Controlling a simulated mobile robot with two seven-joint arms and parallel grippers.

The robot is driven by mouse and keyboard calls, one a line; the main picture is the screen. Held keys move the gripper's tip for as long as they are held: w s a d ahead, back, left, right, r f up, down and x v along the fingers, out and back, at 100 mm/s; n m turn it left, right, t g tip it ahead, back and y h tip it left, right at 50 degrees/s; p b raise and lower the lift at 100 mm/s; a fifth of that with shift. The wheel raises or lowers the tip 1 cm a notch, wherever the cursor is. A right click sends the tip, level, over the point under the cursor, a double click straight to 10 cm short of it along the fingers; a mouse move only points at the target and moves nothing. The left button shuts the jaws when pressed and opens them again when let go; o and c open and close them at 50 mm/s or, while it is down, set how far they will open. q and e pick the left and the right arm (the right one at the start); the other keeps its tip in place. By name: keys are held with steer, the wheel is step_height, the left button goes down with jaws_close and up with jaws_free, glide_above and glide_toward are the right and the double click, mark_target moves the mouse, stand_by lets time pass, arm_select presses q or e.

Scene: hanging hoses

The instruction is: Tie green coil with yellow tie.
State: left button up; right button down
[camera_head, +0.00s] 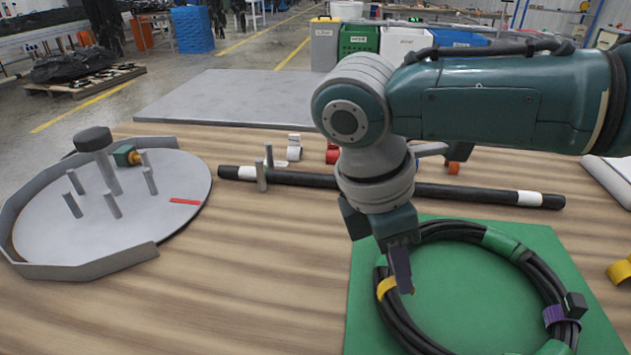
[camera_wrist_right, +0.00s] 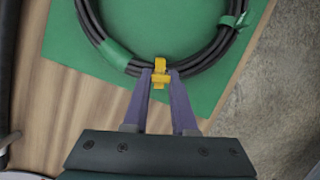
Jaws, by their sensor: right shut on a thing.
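A coil of black hose (camera_head: 548,281) with green bands (camera_head: 506,245) lies on a green mat (camera_head: 470,300) at the right front of the table. A yellow tie (camera_head: 387,287) is at the coil's left side. My right gripper (camera_head: 405,290) is above that side of the coil. In the right wrist view the coil (camera_wrist_right: 200,63) shows at the top. There my right gripper (camera_wrist_right: 160,76) is shut on the yellow tie (camera_wrist_right: 160,80), right at the hose. I cannot tell whether the tie goes fully around. My left gripper is not in view.
A purple tie (camera_head: 562,316) sits on the coil's right side. A black hose (camera_head: 440,190) with white bands lies behind the mat. A round grey plate (camera_head: 150,205) with pegs is at left. Another yellow tie (camera_head: 620,270) lies at the right edge.

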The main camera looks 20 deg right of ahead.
mark_target(392, 279)
steer(key=shift+f, duration=0.15)
steer(key=shift+f+b, duration=0.4)
steer(key=shift+f, duration=0.05)
steer(key=shift+f+b, duration=0.35)
steer(key=shift+f, duration=0.2)
steer(key=shift+f, duration=0.15)
steer(key=shift+f+b, duration=0.4)
steer(key=shift+f, duration=0.05)
stand_by(0.5)
steer(key=c, duration=0.6)
jaws_free()
steer(key=shift+c, duration=0.2)
steer(key=shift+r, duration=0.1)
